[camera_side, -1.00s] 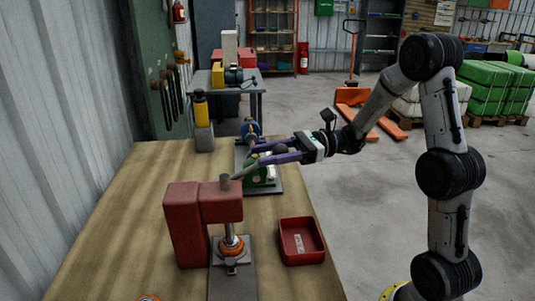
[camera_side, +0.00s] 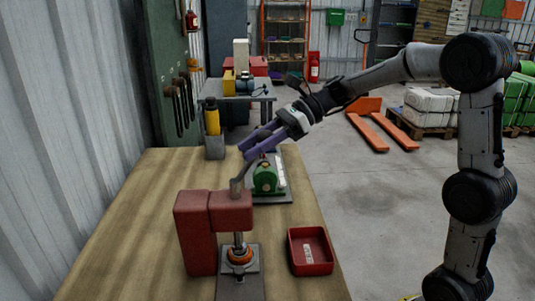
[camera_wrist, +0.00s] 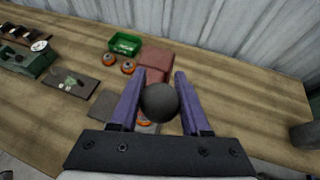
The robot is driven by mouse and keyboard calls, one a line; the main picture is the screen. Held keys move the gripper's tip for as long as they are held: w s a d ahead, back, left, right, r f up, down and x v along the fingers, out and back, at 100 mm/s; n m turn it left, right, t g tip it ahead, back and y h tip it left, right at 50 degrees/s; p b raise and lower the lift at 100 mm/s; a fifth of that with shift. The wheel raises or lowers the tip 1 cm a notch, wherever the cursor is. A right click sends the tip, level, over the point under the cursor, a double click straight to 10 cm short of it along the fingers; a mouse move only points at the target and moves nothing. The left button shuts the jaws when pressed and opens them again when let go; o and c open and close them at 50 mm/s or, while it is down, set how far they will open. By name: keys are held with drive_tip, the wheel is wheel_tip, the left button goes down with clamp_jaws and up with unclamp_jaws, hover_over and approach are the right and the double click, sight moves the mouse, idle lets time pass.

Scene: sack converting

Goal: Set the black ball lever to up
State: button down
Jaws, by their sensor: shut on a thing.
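The red press (camera_side: 213,235) stands on the bench in the side view, with its plunger (camera_side: 238,240) over an orange ring part. A grey lever arm (camera_side: 237,188) rises steeply from the press head, tilted slightly right. My gripper (camera_side: 245,154) is above the head, its purple fingers pointing down-left onto the lever's upper end. In the wrist view, the black ball (camera_wrist: 160,103) sits between the fingers of my gripper (camera_wrist: 156,90), which is shut on it. In the side view the fingers hide the ball. The press also shows beyond the ball in the wrist view (camera_wrist: 155,62).
A red tray (camera_side: 296,265) lies right of the press. A green device (camera_side: 265,180) on a dark plate stands behind it. The wrist view shows a green bin (camera_wrist: 125,43) and orange ring parts (camera_wrist: 128,68).

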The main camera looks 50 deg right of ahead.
drive_tip(key=w+a+m+g+h, duration=0.1)
drive_tip(key=w+a+g+h, duration=0.3)
drive_tip(key=w+a, duration=0.3)
drive_tip(key=shift+w+a+r+h, duration=0.2)
drive_tip(key=shift+a+r+h, duration=0.1)
drive_tip(key=shift+h, duration=0.2)
drive_tip(key=shift+f+g, duration=0.15)
drive_tip(key=shift+g, duration=0.15)
drive_tip(key=shift+c, duration=2)
unclamp_jaws()
drive_tip(key=shift+d+r, duration=0.1)
drive_tip(key=shift+r, duration=0.15)
